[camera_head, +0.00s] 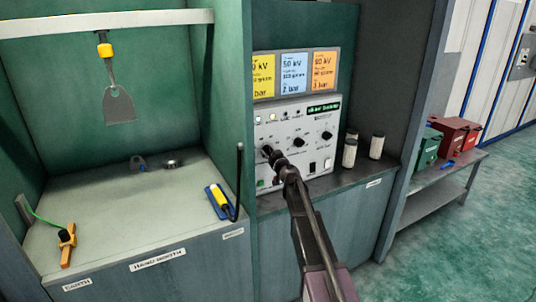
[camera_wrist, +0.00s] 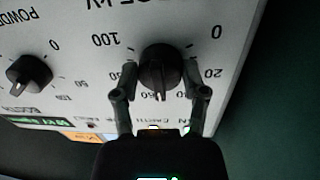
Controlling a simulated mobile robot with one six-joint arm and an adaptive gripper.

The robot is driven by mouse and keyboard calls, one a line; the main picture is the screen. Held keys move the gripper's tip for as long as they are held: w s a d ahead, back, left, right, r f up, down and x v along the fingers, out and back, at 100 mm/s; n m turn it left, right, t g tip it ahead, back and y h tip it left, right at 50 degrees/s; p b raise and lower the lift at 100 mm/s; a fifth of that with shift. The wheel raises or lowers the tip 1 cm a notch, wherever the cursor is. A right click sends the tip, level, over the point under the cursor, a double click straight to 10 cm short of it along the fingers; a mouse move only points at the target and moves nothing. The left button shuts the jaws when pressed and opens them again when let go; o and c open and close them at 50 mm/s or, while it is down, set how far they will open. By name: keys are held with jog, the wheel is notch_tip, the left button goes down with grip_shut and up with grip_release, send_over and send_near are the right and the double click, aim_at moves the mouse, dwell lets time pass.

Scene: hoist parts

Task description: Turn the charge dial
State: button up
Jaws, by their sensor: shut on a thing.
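The charge dial (camera_wrist: 160,66) is a round black knob on the white control panel (camera_head: 310,155), seen upside down in the wrist view. Its scale runs from 0 to 100 and its lettering ends in "kV". The dial's ridge points down in that picture, roughly towards 60. My gripper (camera_wrist: 160,78) has one finger on each side of the dial and is shut on it. In the head view my gripper (camera_head: 269,154) is at the panel's left side and largely hides the dial.
A second black dial (camera_wrist: 30,73) sits beside it in the wrist view. Coloured kV cards (camera_head: 294,74) hang above the panel. White jars (camera_head: 349,152) stand on the shelf at its right. A booth with a hanging plate (camera_head: 118,105) is at left.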

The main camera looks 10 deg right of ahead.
jog(key=o, duration=1.2)
jog(key=shift+w+a, duration=0.1)
jog(key=shift+c, duration=0.2)
jog(key=v, duration=1.2)
jog(key=shift+f, duration=0.15)
